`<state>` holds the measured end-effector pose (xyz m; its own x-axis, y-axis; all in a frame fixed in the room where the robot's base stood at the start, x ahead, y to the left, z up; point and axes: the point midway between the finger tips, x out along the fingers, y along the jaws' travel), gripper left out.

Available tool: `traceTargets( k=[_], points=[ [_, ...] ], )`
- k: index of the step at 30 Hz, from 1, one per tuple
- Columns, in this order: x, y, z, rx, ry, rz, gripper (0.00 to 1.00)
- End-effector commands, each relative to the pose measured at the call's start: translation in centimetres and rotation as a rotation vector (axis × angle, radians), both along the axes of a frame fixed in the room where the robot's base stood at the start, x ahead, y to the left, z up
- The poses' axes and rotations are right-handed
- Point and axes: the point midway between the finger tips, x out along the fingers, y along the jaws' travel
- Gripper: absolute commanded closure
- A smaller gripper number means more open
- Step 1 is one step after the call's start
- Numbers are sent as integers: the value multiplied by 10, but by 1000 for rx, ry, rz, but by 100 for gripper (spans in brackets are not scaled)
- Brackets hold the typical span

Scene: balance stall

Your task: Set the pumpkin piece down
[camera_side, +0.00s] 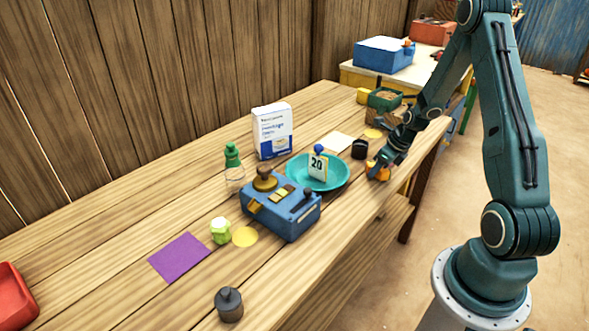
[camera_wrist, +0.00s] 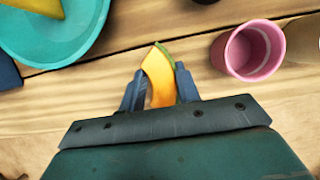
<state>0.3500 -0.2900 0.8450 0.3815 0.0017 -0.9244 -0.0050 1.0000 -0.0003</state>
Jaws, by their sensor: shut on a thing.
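The pumpkin piece (camera_wrist: 159,78) is an orange wedge with a green rind. My gripper (camera_wrist: 160,90) is shut on it, with one dark finger on each side and its tip poking out beyond them. In the side view my gripper (camera_side: 379,170) is low over the table's front edge, right of the teal pan, with orange of the piece (camera_side: 384,175) showing beneath it. I cannot tell whether the piece touches the wood. The teal pan (camera_wrist: 98,22) lies up and left of the piece in the wrist view. A card reading 20 (camera_side: 318,164) stands at it.
A pink cup (camera_wrist: 253,52) stands close on the right in the wrist view. The blue scale (camera_side: 290,222) with weights on top, a white box (camera_side: 272,130), a green-capped bottle (camera_side: 233,165) and a purple mat (camera_side: 180,257) are farther left. Bare wood lies around the piece.

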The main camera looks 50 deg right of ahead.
Motion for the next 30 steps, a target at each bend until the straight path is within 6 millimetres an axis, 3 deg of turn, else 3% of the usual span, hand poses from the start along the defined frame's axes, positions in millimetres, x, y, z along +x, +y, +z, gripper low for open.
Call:
traceTargets(
  k=[16, 17, 20, 30],
  points=[
    [0, 0, -10, -1, -1, 0, 90],
    [0, 0, -10, -1, -1, 0, 64],
    [0, 0, -9, -1, -1, 0, 46],
    [0, 0, -9, -1, -1, 0, 46]
  ],
)
